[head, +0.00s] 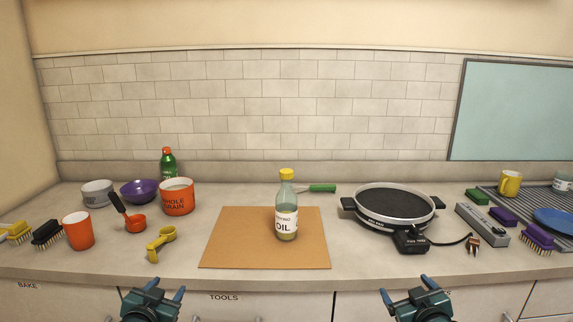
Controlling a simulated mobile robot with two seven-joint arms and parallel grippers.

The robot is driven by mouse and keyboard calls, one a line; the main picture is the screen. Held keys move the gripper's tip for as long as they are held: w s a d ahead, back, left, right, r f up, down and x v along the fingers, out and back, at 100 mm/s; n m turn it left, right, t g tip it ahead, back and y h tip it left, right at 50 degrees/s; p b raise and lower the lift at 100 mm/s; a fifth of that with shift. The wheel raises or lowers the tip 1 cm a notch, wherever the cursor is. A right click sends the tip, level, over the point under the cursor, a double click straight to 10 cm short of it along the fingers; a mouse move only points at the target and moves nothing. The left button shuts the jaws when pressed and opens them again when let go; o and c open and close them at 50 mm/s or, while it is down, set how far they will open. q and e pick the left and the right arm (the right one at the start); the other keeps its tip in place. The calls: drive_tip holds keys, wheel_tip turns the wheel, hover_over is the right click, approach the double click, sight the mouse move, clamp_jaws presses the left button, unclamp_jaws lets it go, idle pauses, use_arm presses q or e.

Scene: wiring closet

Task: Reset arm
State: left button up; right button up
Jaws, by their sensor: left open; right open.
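My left gripper (152,288) is at the bottom of the head view, in front of the counter's front edge, with its fingers spread apart and nothing between them. My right gripper (405,286) is at the bottom right of centre, also open and empty. Both are teal with blue fingertips and apart from every object on the counter. The wrists run out of the bottom of the picture.
An oil bottle (286,222) stands upright on a brown board (233,245) mid-counter. An electric pan (394,207) is to its right. An orange canister (177,197), bowls, cups and scoops stand left. Brushes and a drying rack (506,203) are right.

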use_arm(q)
drive_tip(key=s+d+f+g+h, duration=0.1)
drive_tip(key=s+d+f, duration=0.3)
drive_tip(key=s, duration=0.6)
drive_tip(key=s+d+f+g+h, duration=0.1)
drive_tip(key=s+d+f, duration=0.3)
drive_tip(key=s, duration=0.6)
drive_tip(key=s+d+f+g+h, duration=0.1)
drive_tip(key=s+d+f, duration=0.4)
drive_tip(key=s, duration=0.6)
drive_tip(key=shift+d+n+g, duration=0.3)
drive_tip(key=shift+d+g, duration=0.2)
drive_tip(key=shift+g, duration=0.3)
use_arm(e)
drive_tip(key=s+a+f+g+y, duration=0.1)
drive_tip(key=s+a+f, duration=0.3)
drive_tip(key=s, duration=0.6)
drive_tip(key=s+a+f+g+y, duration=0.1)
drive_tip(key=s+a+f, duration=0.3)
drive_tip(key=s, duration=0.6)
drive_tip(key=s+a+f+g+y, duration=0.1)
drive_tip(key=s+a+f, duration=0.4)
drive_tip(key=s, duration=0.6)
drive_tip(key=shift+a+m+g, duration=0.3)
drive_tip(key=shift+a+g, duration=0.2)
drive_tip(key=shift+g, duration=0.3)
